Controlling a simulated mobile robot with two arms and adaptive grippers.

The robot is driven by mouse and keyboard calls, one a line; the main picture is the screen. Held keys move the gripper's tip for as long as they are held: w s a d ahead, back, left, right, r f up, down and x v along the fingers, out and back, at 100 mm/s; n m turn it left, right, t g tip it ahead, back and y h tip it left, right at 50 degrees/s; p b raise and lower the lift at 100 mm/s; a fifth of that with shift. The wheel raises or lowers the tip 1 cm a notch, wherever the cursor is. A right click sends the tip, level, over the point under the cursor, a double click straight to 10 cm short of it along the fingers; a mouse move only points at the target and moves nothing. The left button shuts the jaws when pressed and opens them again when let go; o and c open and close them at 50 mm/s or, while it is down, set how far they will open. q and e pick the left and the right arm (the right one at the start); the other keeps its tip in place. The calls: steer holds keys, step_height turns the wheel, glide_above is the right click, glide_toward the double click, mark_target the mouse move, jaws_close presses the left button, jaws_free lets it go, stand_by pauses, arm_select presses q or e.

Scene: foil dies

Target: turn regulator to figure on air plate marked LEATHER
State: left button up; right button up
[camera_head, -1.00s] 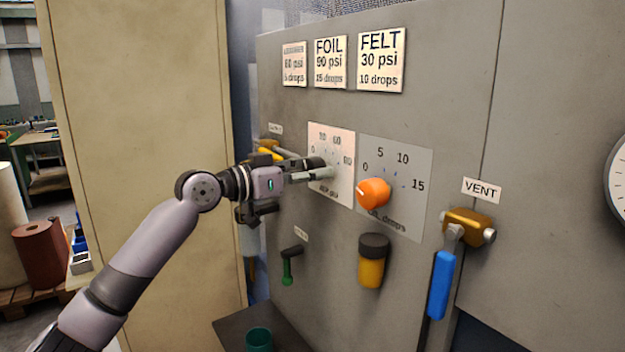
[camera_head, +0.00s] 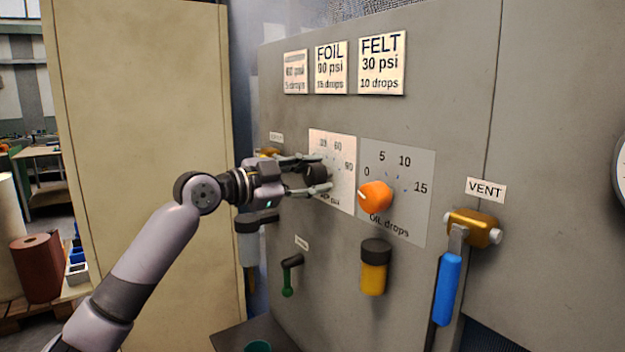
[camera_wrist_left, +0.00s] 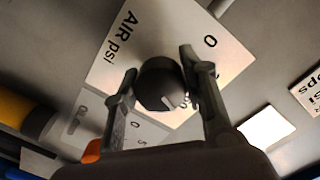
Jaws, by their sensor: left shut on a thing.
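The regulator is a black round knob (camera_head: 317,175) on the white AIR psi plate (camera_head: 345,190). In the left wrist view the knob (camera_wrist_left: 161,84) sits between my fingers, its white line pointing to the lower right; some figures are covered. My left gripper (camera_head: 308,175) is shut on the knob, one finger above it and one below in the head view; it also shows in the left wrist view (camera_wrist_left: 158,90). The leftmost plate (camera_head: 296,72) at the top has a blurred name line and seems to read 60 psi. My right gripper is not in view.
The orange oil knob (camera_head: 376,197) is just right of the air plate. A yellow cup (camera_head: 374,268), a green-handled valve (camera_head: 289,277) and a blue VENT lever (camera_head: 447,288) are on the same panel. FOIL (camera_head: 330,67) and FELT (camera_head: 381,63) plates hang above.

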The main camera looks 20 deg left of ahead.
arm_select(q)
steer(key=shift+f+m, duration=0.1)
steer(key=shift+m, duration=0.3)
steer(key=o, duration=1.2)
steer(key=shift+c, duration=0.2)
steer(key=shift+a, duration=0.1)
steer(key=v, duration=1.2)
